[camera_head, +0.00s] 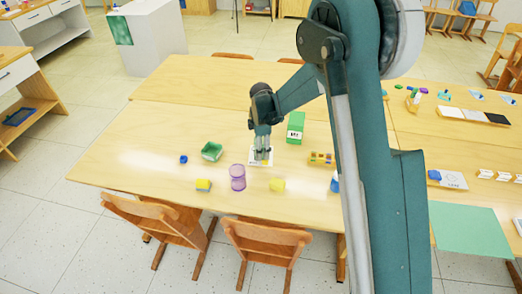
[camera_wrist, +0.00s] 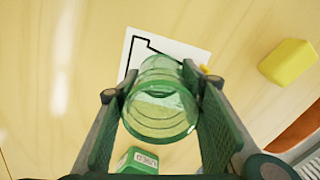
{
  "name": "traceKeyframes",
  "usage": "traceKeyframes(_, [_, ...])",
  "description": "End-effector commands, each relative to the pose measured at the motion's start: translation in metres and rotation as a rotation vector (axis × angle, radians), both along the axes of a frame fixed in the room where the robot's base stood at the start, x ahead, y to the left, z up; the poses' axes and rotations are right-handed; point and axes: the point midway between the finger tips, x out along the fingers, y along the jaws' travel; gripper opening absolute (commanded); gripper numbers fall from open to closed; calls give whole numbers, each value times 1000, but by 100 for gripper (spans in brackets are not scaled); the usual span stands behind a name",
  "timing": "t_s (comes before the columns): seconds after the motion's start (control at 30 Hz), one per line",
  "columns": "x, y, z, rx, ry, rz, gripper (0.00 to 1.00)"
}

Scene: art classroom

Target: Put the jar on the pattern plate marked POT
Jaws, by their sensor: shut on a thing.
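A see-through green jar (camera_wrist: 160,112) is between the two fingers of my gripper (camera_wrist: 162,88) in the wrist view. The fingers are shut on its sides. A white pattern plate (camera_wrist: 133,62) with a black outline lies beneath and beyond the jar, which hides part of it. In the head view my gripper (camera_head: 263,153) points down over the white plate (camera_head: 252,162) on the table. The jar is hard to make out there. I cannot read any marking on the plate, nor tell whether the jar touches it.
A green labelled box (camera_head: 295,128) stands close behind and right of my gripper. A purple see-through cylinder (camera_head: 238,178), yellow blocks (camera_head: 277,185) (camera_head: 203,185), an open green container (camera_head: 212,151) and a blue cube (camera_head: 183,159) lie around. The table's left part is clear.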

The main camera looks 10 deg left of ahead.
Motion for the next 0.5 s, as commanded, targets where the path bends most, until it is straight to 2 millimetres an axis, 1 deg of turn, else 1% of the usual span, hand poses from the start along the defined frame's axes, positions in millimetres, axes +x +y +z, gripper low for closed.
traceKeyframes(0.13, [0, 0, -3, 0, 0, 0, 26])
traceKeyframes(0.17, [0, 0, -4, 0, 0, 0, 39])
traceKeyframes(0.2, [0, 0, -3, 0, 0, 0, 44])
traceKeyframes(0.5, [0, 0, -3, 0, 0, 0, 44])
